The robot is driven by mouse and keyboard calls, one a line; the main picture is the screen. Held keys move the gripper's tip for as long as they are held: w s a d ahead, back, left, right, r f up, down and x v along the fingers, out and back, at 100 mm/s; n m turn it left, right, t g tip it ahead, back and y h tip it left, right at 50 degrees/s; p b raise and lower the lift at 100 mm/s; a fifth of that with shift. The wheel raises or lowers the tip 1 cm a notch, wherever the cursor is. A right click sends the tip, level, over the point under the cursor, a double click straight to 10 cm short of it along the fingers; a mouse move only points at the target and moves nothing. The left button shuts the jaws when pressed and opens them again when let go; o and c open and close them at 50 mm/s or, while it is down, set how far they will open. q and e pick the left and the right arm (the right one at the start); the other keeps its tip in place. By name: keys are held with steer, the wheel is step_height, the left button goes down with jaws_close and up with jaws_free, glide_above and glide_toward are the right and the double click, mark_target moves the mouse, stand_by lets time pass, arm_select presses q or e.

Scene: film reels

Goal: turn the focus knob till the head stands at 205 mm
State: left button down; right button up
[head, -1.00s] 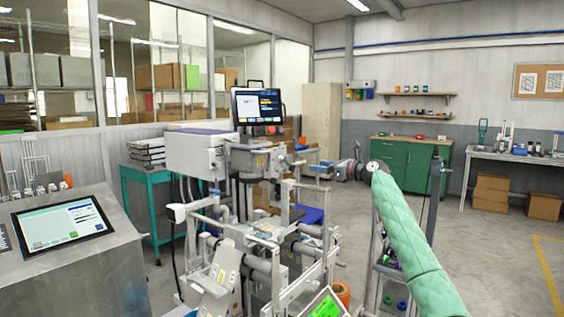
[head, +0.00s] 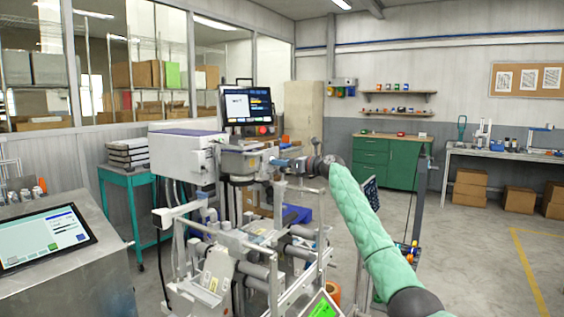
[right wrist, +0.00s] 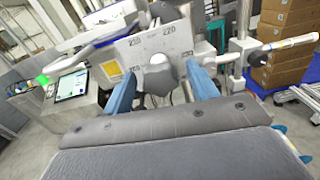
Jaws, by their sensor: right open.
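The print head unit (head: 240,160) stands on the grey machine frame. In the right wrist view a grey plate (right wrist: 120,48) bears scale numbers, among them 220 and apparently 250; the reading is too small to tell. A pale round knob (right wrist: 159,60) sits in front of the plate. My right gripper (right wrist: 160,82) is open, its blue fingers on either side of the knob in that view; I cannot tell whether they touch it. In the head view this gripper (head: 280,163) is at the right side of the head unit. My left gripper is not in view.
A monitor (head: 247,104) stands above the machine. A steel console with a touchscreen (head: 42,238) is at the left, and a teal table (head: 130,180) stands behind it. A green cabinet (head: 388,160) is at the back.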

steer(key=shift+w+a, duration=0.2)
steer(key=shift+a, duration=0.05)
steer(key=shift+c, duration=0.5)
steer(key=c, duration=0.9)
